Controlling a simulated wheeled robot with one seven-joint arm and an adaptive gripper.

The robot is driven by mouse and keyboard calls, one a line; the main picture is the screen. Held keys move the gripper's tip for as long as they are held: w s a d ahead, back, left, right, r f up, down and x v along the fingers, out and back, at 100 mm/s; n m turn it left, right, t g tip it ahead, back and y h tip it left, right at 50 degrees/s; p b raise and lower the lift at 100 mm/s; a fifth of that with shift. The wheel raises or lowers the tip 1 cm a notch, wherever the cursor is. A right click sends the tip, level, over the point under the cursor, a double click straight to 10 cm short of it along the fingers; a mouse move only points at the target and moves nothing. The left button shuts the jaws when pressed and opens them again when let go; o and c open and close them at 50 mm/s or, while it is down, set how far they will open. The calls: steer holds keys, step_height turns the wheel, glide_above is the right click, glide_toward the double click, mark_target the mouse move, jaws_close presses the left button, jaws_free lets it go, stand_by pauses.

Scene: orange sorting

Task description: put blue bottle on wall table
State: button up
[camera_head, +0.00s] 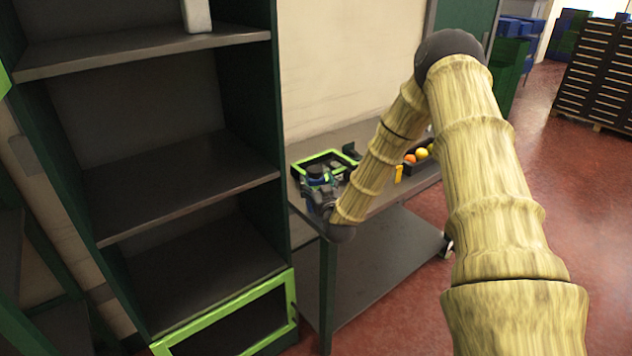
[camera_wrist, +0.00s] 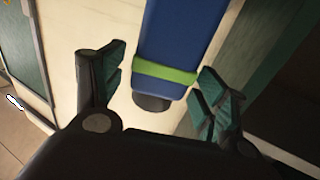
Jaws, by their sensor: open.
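The blue bottle (camera_wrist: 180,35) shows large in the wrist view, with a light green band and a dark end toward my gripper. My gripper (camera_wrist: 160,88) is open, with one finger on each side of the bottle; a gap shows between bottle and each finger. In the head view my gripper (camera_head: 318,185) is over the near left end of the wall table (camera_head: 375,133), a grey table against the pale wall. Some blue shows at the gripper there, but I cannot tell how much is bottle. What the bottle rests on is hidden.
A green-rimmed tray (camera_head: 307,164) lies on the table by my gripper. A dark crate (camera_head: 424,171) with orange and yellow fruit is farther right, partly behind my arm. A tall dark green shelf (camera_head: 180,185) stands close on the left. Red floor (camera_head: 560,200) is open at right.

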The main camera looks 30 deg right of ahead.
steer(key=b+v, duration=0.2)
steer(key=v, duration=0.8)
steer(key=s+a+f+n+g+y, duration=0.1)
steer(key=s+a+f+g+y, duration=0.15)
steer(key=s+a+f, duration=0.45)
steer(key=s+a+f+n+g+y, duration=0.1)
steer(key=s+a+f+g, duration=0.25)
steer(key=f, duration=0.55)
steer(key=s+a+f+n+g+y, duration=0.1)
steer(key=s+a+f+g+y, duration=0.15)
steer(key=s+a+f, duration=0.45)
steer(key=s+a+f+g, duration=0.2)
steer(key=s+f+g, duration=0.1)
steer(key=s, duration=0.5)
steer(key=s+a+f+g, duration=0.2)
steer(key=s+f, duration=0.2)
steer(key=s, duration=0.4)
steer(key=s+a+f+g, duration=0.3)
steer(key=s, duration=0.5)
steer(key=shift+f+g, duration=0.25)
steer(key=shift+g, duration=0.1)
steer(key=shift+a, duration=0.1)
